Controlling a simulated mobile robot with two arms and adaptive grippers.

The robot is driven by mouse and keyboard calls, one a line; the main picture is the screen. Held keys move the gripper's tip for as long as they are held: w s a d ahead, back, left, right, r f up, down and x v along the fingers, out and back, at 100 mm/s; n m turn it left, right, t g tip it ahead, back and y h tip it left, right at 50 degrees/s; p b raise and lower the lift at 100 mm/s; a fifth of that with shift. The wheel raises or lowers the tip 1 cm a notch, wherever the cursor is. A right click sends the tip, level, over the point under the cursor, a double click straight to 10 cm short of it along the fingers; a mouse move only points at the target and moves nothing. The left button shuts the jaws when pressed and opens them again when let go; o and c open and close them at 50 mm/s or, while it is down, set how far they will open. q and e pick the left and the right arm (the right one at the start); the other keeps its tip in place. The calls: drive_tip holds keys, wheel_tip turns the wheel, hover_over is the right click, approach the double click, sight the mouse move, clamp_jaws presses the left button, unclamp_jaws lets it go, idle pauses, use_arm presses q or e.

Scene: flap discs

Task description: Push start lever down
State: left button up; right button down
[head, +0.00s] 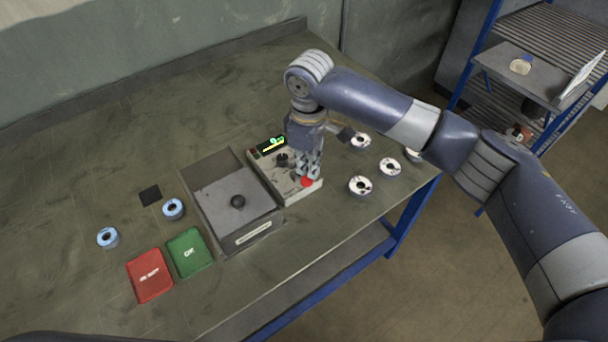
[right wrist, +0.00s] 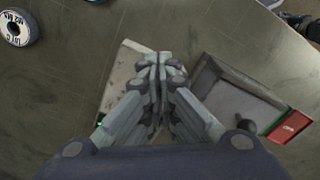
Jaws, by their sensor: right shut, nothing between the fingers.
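A light grey control box (head: 284,190) stands on the bench, with a lit green display (head: 270,146) at its far end. A dark knob (head: 282,160) sits on its top and a red part (head: 307,182) shows at its near right corner. I cannot tell which part is the start lever. My right gripper (head: 308,172) points down over the box's right side, close to the red part. Its fingers are shut and empty. In the right wrist view the shut fingers (right wrist: 160,62) cover much of the box (right wrist: 122,72). Contact cannot be judged. My left gripper is out of view.
A grey open tray (head: 215,200) with a black knob stands left of the box. Red (head: 150,275) and green (head: 189,252) trays lie nearer the front. Several discs lie about, including a white one (head: 360,186) to the right. A blue shelf rack (head: 470,62) stands beyond.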

drive_tip(key=shift+f, duration=0.1)
idle(0.3)
drive_tip(key=shift+f+b, duration=0.4)
drive_tip(key=shift+f, duration=1.35)
wheel_tip(320, 180, up, 9)
drive_tip(key=p, duration=0.9)
